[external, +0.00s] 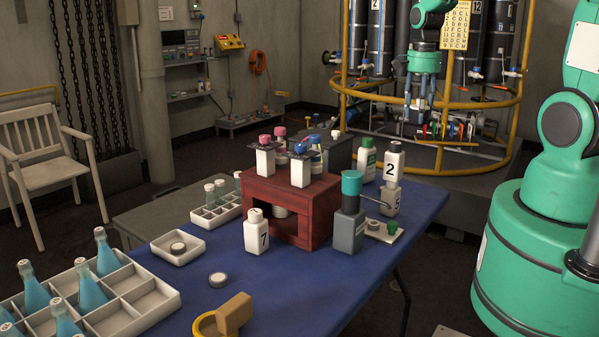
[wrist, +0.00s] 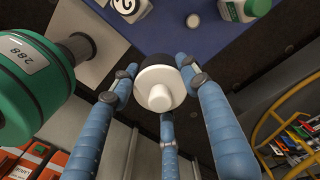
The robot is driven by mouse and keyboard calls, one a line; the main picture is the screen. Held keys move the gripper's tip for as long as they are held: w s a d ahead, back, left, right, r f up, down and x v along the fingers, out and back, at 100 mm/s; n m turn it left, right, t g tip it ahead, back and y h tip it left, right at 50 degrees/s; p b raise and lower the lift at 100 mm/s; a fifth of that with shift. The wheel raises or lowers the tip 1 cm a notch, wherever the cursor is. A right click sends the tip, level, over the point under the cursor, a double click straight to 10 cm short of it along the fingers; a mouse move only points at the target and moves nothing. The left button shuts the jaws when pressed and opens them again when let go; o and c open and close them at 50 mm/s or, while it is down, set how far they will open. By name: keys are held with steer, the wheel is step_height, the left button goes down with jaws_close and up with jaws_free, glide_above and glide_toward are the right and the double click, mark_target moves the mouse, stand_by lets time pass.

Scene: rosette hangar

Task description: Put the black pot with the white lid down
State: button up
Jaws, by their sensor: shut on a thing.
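The black pot (wrist: 153,61) with its white lid (wrist: 160,90) is between the blue fingers of my gripper (wrist: 158,76) in the wrist view. The lid and its round knob face the camera, and the dark body shows only as a rim behind it. My gripper is shut on the pot. In the external view my gripper (external: 421,100) hangs in the air at the upper right, beyond the table. The pot is too dark and small to make out clearly there.
A yellow-railed rack (external: 470,172) stands behind. Bare cloth shows at the table's right edge.

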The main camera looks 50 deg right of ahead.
steer(key=shift+s+d+f+m, duration=0.1)
steer(key=shift+s+d+m, duration=0.1)
steer(key=shift+s+d, duration=0.25)
steer(key=shift+s+d+f+m, duration=0.1)
steer(key=shift+s+d+m, duration=0.1)
steer(key=shift+d, duration=0.45)
glide_above(414, 203)
step_height(414, 203, down, 17)
steer(key=shift+d+f, duration=0.15)
steer(key=shift+f, duration=0.15)
steer(key=shift+f+b, duration=0.7)
steer(key=shift+f, duration=2.45)
steer(key=shift+f+b, duration=0.45)
steer(key=shift+f, duration=1.4)
steer(key=shift+f, duration=0.2)
